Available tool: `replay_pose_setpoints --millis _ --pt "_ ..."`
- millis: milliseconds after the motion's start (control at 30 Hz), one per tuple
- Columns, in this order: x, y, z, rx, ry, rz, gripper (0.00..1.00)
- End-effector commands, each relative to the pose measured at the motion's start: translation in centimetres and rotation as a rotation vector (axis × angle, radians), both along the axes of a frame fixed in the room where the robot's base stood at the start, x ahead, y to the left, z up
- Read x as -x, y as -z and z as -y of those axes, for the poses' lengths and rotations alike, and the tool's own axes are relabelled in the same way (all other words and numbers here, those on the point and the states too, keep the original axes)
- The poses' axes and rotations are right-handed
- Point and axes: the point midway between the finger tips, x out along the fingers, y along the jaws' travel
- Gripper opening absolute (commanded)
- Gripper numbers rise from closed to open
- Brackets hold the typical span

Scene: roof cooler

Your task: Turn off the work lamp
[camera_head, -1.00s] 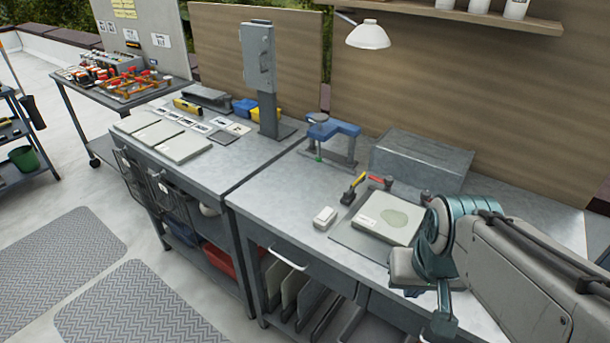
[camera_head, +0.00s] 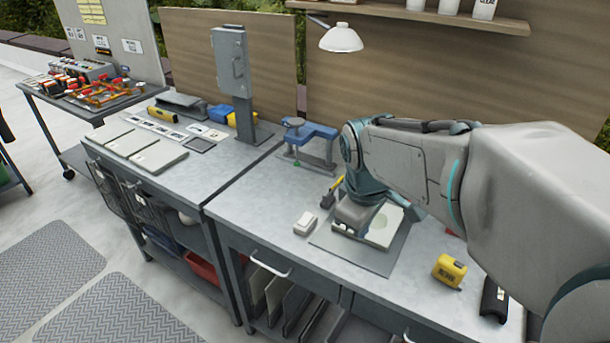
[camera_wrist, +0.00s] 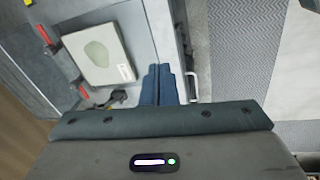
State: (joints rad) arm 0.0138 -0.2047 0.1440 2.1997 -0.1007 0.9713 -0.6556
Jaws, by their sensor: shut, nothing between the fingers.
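The work lamp (camera_head: 341,38) has a white dome shade and hangs on an arm from the wooden back panel; whether it is lit I cannot tell. A small white box (camera_head: 305,223) sits on the right bench, left of the grey mat; it may be a switch, but I cannot tell. My gripper (camera_wrist: 160,84) is shut and empty, its blue fingers together over the bench in the wrist view. In the head view its hand is over the mat, right of the white box, and the fingertips are hidden. The lamp is well above and behind it.
A pale block with a green patch (camera_wrist: 98,55) lies on the mat by the gripper. A blue clamp (camera_head: 308,138) stands behind. A yellow tape measure (camera_head: 449,271) lies to the right. A grey box on a post (camera_head: 232,68) stands on the left bench.

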Motion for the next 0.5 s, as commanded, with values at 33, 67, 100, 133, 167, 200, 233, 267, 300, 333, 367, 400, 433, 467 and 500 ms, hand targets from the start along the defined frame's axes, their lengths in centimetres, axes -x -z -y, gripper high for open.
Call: replay_pose_setpoints --millis 33,67,100,133,167,200,233,267,300,333,367,400,433,467,500 --pt "-1.8 -0.4 -0.7 0.03 -0.125 -0.023 0.0" --pt "-2.7 -0.6 -1.1 0.048 -0.205 -0.036 0.0" --pt "-3.9 -0.8 -1.7 0.071 -0.311 -0.052 0.0" --pt "-4.8 -0.9 -2.1 0.085 -0.39 -0.064 0.0" --pt "-5.7 -0.9 -2.6 0.101 -0.468 -0.077 0.0" --pt "-6.9 -1.0 -3.1 0.12 -0.574 -0.092 0.0" --pt "-7.8 -1.0 -3.6 0.132 -0.652 -0.104 0.0" --pt "-8.7 -1.0 -4.1 0.143 -0.73 -0.115 0.0" --pt "-9.8 -1.0 -4.7 0.158 -0.835 -0.13 0.0" --pt "-10.7 -1.0 -5.2 0.166 -0.912 -0.139 0.0" --pt "-11.5 -0.9 -5.7 0.175 -0.989 -0.148 0.0" --pt "-12.5 -0.8 -6.2 0.187 -1.087 -0.161 0.0" --pt "-13.3 -0.7 -6.7 0.192 -1.159 -0.167 0.0" --pt "-14.0 -0.6 -7.1 0.198 -1.226 -0.173 0.0" --pt "-14.9 -0.5 -7.6 0.206 -1.31 -0.18 0.0"
